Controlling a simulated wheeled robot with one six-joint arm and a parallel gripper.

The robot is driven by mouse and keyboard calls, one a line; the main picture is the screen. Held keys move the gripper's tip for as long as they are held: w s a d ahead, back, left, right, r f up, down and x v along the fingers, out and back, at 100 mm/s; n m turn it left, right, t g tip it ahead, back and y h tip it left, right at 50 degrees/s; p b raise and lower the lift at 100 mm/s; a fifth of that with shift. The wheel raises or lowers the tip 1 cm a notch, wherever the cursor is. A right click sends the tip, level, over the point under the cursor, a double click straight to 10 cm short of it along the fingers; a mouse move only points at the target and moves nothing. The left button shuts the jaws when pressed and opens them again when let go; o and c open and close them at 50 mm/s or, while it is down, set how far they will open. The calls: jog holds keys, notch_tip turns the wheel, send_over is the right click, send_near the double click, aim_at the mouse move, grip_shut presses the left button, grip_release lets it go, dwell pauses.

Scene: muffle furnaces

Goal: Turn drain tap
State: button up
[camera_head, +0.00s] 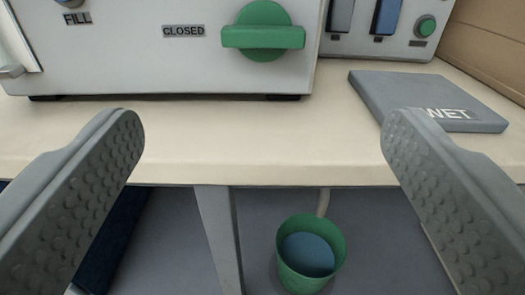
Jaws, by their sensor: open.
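A green tap knob (263,32) with a wide horizontal handle sits on the front of a light grey cabinet (140,68), at the top of the view. A label reading "CLOSED" (183,31) is to its left. My gripper (258,140) is open and empty. Its two grey padded fingers stand wide apart at the left and right, in front of the bench edge. The knob shows above and between the fingertips, not touched by them.
A cream bench (240,150) carries the cabinet. A green bucket (312,262) with a blue inside stands below the bench, near a bench leg (219,235). A "FILL" label (77,18) is at upper left.

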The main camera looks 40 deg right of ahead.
jog(key=shift+v, duration=1.75)
jog(key=s+a+r+n+t+y, duration=0.25)
jog(key=s+a+r, duration=0.3)
jog(key=r, duration=0.35)
jog(key=s+a+r+n+t+y, duration=0.1)
jog(key=s+a+r+y, duration=0.35)
jog(key=s+r, duration=0.35)
jog(key=s+a+r+n+y, duration=0.1)
jog(key=s+a+r, duration=0.1)
jog(key=s, duration=0.8)
jog(key=s+a+r+n+g+y, duration=0.1)
jog(key=s+r, duration=0.4)
jog(key=s, duration=0.5)
jog(key=shift+s+a+n+y, duration=0.4)
jog(key=shift+a+n+y, duration=0.15)
jog(key=shift+a, duration=0.55)
